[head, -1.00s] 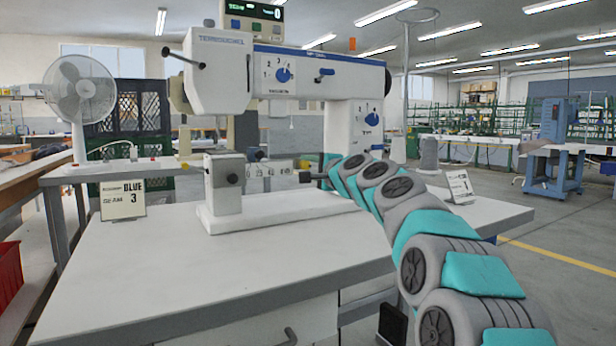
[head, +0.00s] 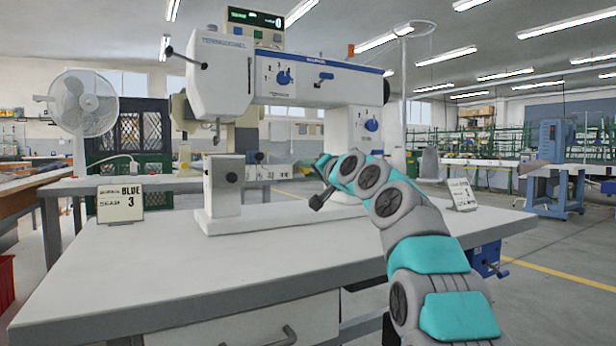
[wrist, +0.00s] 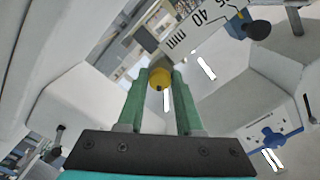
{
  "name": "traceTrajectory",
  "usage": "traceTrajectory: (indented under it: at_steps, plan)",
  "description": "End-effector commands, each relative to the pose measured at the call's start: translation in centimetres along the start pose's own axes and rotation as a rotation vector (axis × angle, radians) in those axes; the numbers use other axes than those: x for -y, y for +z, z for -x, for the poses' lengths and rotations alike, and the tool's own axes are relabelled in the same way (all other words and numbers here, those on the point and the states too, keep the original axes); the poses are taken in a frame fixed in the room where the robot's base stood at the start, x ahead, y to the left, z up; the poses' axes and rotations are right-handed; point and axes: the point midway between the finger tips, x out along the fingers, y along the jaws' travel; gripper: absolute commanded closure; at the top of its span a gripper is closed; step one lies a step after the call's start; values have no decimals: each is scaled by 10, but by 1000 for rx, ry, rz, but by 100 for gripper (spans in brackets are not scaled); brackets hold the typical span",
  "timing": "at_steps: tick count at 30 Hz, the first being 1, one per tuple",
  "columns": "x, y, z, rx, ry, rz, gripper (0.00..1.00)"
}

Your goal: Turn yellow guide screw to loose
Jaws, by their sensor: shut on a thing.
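The yellow guide screw (wrist: 159,78) is a small round yellow knob in the wrist view, beside the white scale (wrist: 205,22) marked "40 mm". My gripper (wrist: 160,80) has its two green fingers on either side of the knob and is shut on it. In the head view my arm comes in from the right, and its green end (head: 308,164) is close to the sewing machine's (head: 318,75) right column. The screw is hidden there. The scale shows partly in the head view (head: 257,186), behind the white post. I cannot read the screw's turn position.
A white post block (head: 226,185) stands on the base in front of the machine. A "BLUE 3" card (head: 120,204) stands at left and another card (head: 461,195) at right. The front of the white table (head: 190,270) is clear. A fan (head: 82,105) stands behind at left.

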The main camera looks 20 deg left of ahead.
Motion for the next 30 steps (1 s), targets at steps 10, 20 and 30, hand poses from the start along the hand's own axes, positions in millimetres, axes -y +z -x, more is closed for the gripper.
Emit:
traceTrajectory:
  at_steps: [10, 20, 30]
  plan:
    - [-3, 3, -2, 7, 4, 70, 100]
    - [-3, 3, -2, 7, 4, 73, 100]
    - [-2, 2, -1, 4, 2, 73, 37]
